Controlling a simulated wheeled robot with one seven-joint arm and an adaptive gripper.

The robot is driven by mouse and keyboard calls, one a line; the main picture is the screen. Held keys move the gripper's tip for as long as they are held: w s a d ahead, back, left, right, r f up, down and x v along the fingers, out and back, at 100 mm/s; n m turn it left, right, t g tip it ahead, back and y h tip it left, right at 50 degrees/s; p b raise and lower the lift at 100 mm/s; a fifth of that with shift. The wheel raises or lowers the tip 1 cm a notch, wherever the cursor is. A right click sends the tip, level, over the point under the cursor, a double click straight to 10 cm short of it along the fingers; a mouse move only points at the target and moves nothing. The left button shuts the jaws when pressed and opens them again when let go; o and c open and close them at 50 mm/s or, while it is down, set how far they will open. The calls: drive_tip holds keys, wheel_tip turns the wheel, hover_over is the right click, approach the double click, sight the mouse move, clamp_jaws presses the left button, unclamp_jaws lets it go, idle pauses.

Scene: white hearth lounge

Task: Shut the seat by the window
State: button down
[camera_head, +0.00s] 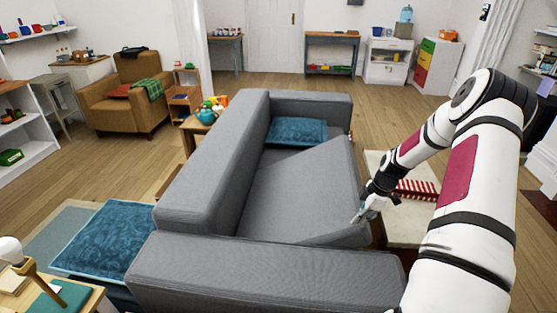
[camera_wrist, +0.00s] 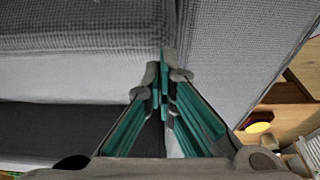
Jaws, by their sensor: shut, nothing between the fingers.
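The grey sofa (camera_head: 205,160) fills the middle of the head view. Its grey seat (camera_head: 305,195) has a slanting edge and looks tilted up; I cannot tell how far it stands open. My gripper (camera_head: 361,214) is shut and empty at the front right edge of the seat. In the wrist view my gripper (camera_wrist: 164,72) has its teal-lined fingers together, tips over a grey woven panel (camera_wrist: 80,28) with a pale band below it. A dark strip (camera_wrist: 70,128) lies below that band. I cannot tell whether the tips touch the seat.
A low pale table (camera_head: 405,228) with a red-striped item (camera_head: 417,189) stands right of the sofa, close to my arm. A teal cushion (camera_head: 297,131) lies at the sofa's far end. A teal-topped seat (camera_head: 110,237) stands at left. Open wooden floor (camera_head: 350,80) lies beyond.

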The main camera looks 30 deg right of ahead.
sight(371, 237)
drive_tip(key=shift+y, duration=0.3)
drive_tip(key=s+d+f+b, duration=0.1)
drive_tip(key=f, duration=0.2)
drive_tip(key=s+d+f+b, duration=0.1)
drive_tip(key=d+f, duration=0.1)
drive_tip(key=f, duration=0.1)
drive_tip(key=s+d+f+b, duration=0.1)
drive_tip(key=f, duration=0.3)
drive_tip(key=shift+d, duration=0.3)
